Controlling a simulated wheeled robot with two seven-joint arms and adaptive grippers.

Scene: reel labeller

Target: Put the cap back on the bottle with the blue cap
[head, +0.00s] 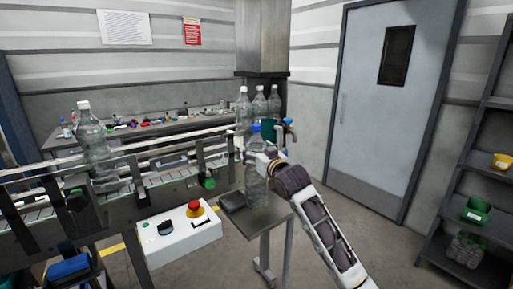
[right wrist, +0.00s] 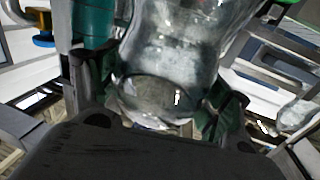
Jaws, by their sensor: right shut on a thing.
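The clear bottle (head: 256,186) stands upright at the small grey side table (head: 276,218), in the middle of the head view. A blue cap (head: 256,128) shows at its top; whether it is seated on the neck is too small to tell. My right gripper (head: 260,158) is shut on the bottle's upper part, below the cap. In the right wrist view the clear bottle (right wrist: 180,50) fills the space between the dark green finger pads of my right gripper (right wrist: 165,108). The cap is outside that view. My left gripper is not in view.
The conveyor (head: 150,180) with a white-capped bottle (head: 92,140) runs along the left. More white-capped bottles (head: 259,103) stand behind. A control box (head: 180,235) with a red button sits in front. A dark flat object (head: 232,201) lies on the side table.

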